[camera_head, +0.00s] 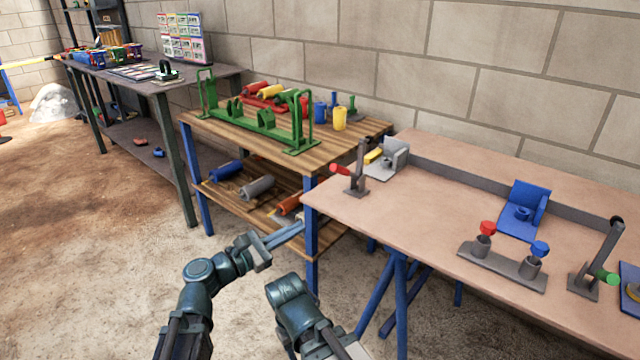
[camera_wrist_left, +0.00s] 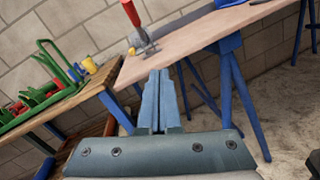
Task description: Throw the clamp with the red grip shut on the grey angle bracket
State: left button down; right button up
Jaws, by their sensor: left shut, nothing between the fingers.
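The clamp with the red grip (camera_head: 340,169) stands at the near left corner of the right-hand workbench. Its dark bar (camera_head: 361,160) points up, and the red grip sticks out to the left, low down. The grey angle bracket (camera_head: 396,156) sits just right of and behind it, with a small yellow piece (camera_head: 373,156) beside it. My left gripper (camera_head: 290,231) is shut and empty, left of the bench edge and apart from the clamp. In the left wrist view its fingers (camera_wrist_left: 157,98) are together, with the red grip (camera_wrist_left: 131,13) beyond them. My right gripper is not in view.
The workbench (camera_head: 420,215) also holds a blue bracket (camera_head: 523,208), a grey plate with red and blue knobs (camera_head: 502,264) and a green-gripped clamp (camera_head: 598,265). A wooden table (camera_head: 240,150) with a green frame (camera_head: 262,122) stands to its left. Bare floor lies in front.

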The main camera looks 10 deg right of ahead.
pick_arm(q)
jog(key=w+d+r+n+t+p, duration=0.1)
jog(key=w+d+r+n+p, duration=0.1)
jog(key=w+d+r+p, duration=0.3)
jog(key=shift+w+d+r+n+t, duration=0.4)
jog(key=shift+w+d+r, duration=0.7)
jog(key=shift+d, duration=1.1)
jog(key=shift+s+r+h, duration=0.2)
jog(key=shift+h, duration=0.1)
